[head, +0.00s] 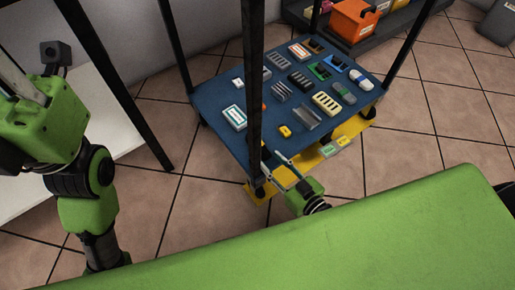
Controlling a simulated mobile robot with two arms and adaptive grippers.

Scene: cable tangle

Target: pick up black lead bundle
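A blue shelf top (226,82) holds rows of small items. A black ridged piece (300,81) lies near its middle; I cannot tell whether this is the black lead bundle, and no other item is clearly a bundle of leads. My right gripper (270,161) is at the shelf's near edge, beside a black post. Its two thin fingers are apart with nothing visible between them, well short of the black piece. My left gripper (18,78) is at the upper left, far from the shelf; its fingers are mostly cut off by the frame.
Black posts, one (254,70) close in front of the shelf, stand at its corners. A yellow lower shelf (310,158) shows below. An orange bin (354,20) is at the back. A white surface (105,110) is at left. Tiled floor (445,120) is clear at right.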

